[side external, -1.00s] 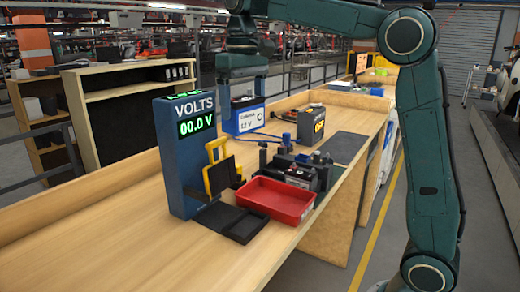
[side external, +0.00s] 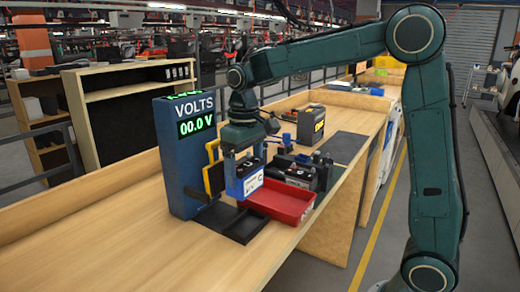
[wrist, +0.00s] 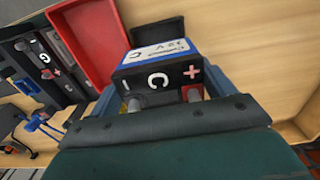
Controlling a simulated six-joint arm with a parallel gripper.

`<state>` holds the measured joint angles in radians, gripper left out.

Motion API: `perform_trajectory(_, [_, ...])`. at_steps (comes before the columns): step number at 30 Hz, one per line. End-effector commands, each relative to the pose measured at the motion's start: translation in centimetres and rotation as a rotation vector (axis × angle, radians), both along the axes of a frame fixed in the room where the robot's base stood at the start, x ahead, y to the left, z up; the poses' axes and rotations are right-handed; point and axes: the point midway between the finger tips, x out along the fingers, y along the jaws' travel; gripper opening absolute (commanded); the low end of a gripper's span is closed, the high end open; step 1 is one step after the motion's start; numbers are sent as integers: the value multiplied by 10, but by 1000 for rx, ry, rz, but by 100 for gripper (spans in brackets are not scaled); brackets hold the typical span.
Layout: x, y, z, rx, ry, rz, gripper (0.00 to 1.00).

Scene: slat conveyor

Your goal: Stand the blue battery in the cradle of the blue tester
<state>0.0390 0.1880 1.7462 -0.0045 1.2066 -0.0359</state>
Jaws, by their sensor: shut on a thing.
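The blue battery (side external: 246,184) has a black top, a white label and two terminals. My gripper (side external: 245,165) is shut on it, with a finger on either side, pointing down. The wrist view shows the battery (wrist: 158,58) between the fingers, its black top towards me. The blue tester (side external: 178,165) stands to the left, reading 00.0 V, with a yellow clamp part (side external: 212,178) at its side. Its black cradle (side external: 230,222) is at its foot. The battery hangs over or just beside the cradle; I cannot tell the gap beneath. The battery hides part of the cradle.
A red tray (side external: 283,203) stands close to the right of the battery. Behind it is a dark holder with black batteries (side external: 297,174). The bench front left (side external: 120,225) is clear.

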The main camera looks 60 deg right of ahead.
Motion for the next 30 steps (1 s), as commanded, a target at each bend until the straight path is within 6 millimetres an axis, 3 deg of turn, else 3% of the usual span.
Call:
perform_trajectory(4, [0, 0, -11, 0, 0, 0, 52])
perform_trajectory(20, [0, 0, -23, 0, 0, -1, 52])
perform_trajectory(30, [0, 0, -49, 0, 1, -1, 52])
